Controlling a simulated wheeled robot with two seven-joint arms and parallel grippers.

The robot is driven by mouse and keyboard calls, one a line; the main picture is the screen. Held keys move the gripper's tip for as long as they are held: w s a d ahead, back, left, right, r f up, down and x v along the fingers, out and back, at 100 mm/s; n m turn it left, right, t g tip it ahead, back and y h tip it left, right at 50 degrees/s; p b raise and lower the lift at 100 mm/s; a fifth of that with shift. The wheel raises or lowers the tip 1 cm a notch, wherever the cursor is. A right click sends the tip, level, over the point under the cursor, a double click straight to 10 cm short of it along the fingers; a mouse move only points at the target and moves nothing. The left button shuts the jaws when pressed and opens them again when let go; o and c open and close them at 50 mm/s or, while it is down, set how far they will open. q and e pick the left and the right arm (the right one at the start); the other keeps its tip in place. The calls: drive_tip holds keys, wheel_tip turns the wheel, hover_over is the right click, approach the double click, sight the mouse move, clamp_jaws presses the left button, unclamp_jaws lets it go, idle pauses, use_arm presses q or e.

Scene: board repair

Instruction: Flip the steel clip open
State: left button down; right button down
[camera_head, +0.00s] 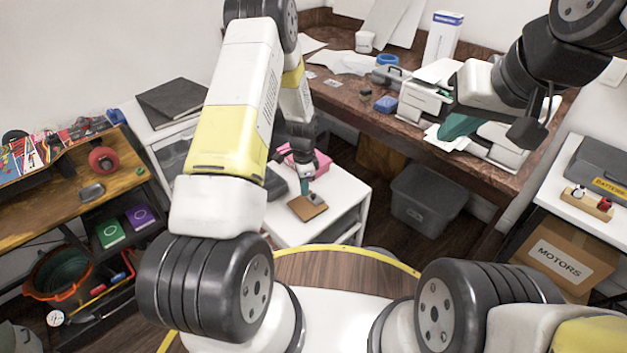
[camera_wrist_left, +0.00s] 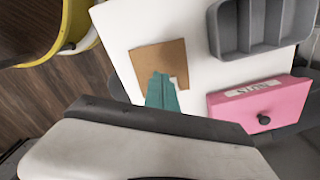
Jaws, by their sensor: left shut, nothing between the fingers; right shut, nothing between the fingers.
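A flat brown board (camera_head: 309,207) lies on the white table (camera_head: 340,212). It also shows in the left wrist view (camera_wrist_left: 150,62). My left gripper (camera_head: 304,188) is shut and empty, with its teal fingertips over the board. In the left wrist view, the shut fingers (camera_wrist_left: 161,86) cover the board's lower part. No steel clip can be made out; the fingers may hide it.
A pink box (camera_wrist_left: 262,105) and a grey divided tray (camera_wrist_left: 238,42) stand on the white table close to my left gripper. A grey bin (camera_head: 425,198) stands on the floor. The wooden desk (camera_head: 350,98) holds a printer and papers. The table's front part is clear.

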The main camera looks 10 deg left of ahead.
use_arm(q)
drive_tip(key=shift+r, duration=2.15)
drive_tip(key=s+r+n+t+h, duration=0.1)
drive_tip(key=s+r+n, duration=0.2)
drive_tip(key=r, duration=1)
drive_tip(key=s+r+n+t, duration=0.2)
drive_tip(key=s+r+n, duration=0.1)
drive_tip(key=r, duration=0.9)
drive_tip(key=s+r+n+t, duration=0.1)
drive_tip(key=s+r+n, duration=0.2)
drive_tip(key=s+r, duration=0.4)
drive_tip(key=s+r+n+t+h, duration=0.1)
drive_tip(key=s+r+n, duration=0.3)
drive_tip(key=s, duration=1)
wheel_tip(320, 180, up, 3)
drive_tip(key=shift+r+t, duration=0.1)
drive_tip(key=shift+t, duration=0.5)
